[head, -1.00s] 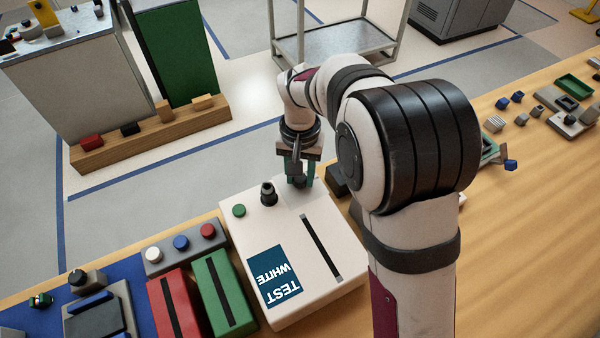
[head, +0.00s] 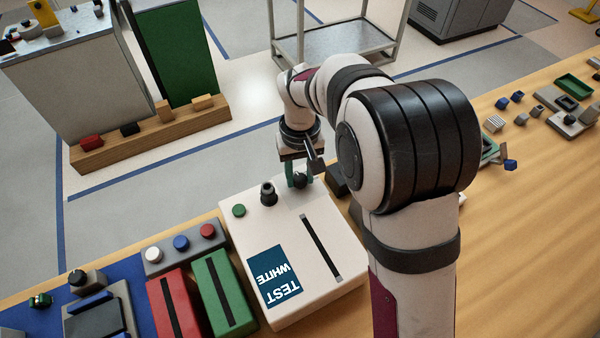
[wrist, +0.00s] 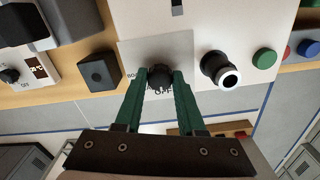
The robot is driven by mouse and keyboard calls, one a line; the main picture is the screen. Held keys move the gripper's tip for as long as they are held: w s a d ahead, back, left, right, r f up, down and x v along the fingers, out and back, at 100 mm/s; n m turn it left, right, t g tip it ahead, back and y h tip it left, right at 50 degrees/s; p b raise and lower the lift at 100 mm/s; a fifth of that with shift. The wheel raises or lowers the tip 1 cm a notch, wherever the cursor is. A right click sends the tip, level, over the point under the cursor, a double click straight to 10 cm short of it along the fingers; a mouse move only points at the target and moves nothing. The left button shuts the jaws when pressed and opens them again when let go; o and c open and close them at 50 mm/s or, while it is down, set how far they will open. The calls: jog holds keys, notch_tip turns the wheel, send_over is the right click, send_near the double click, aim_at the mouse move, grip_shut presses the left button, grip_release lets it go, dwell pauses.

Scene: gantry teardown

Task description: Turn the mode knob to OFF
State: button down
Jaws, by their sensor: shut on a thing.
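The mode knob (wrist: 160,76) is a dark round knob on a pale plate (wrist: 128,57) of the white box labelled "WHITE TEST" (head: 293,250). My gripper (wrist: 160,84) has its two green fingers closed on either side of the knob. In the head view the knob (head: 300,181) shows beneath my gripper (head: 299,178). In the wrist view, lettering on the plate shows beside and below the knob, partly covered by the fingers and knob. I cannot read the knob's pointer or its exact setting.
A black post with a light tip (wrist: 222,70) and a green button (wrist: 265,58) stand on the same box beside the knob. A dark block (wrist: 99,71) is on the other side. Red (head: 172,303) and green (head: 223,290) boxes stand left of the white box.

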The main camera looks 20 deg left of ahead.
aim_at(300, 178)
jog(key=c, duration=0.5)
grip_release()
notch_tip(300, 178, up, 16)
jog(key=s+d+m+y, duration=0.1)
jog(key=s+d+m, duration=0.6)
jog(key=s+d, duration=0.65)
jog(key=s+d+f+m, duration=0.4)
jog(key=s+f, duration=0.3)
jog(key=s, duration=0.2)
jog(key=shift+s+d+m+y, duration=0.35)
jog(key=shift+d+m+y, duration=0.05)
jog(key=shift+d, duration=0.45)
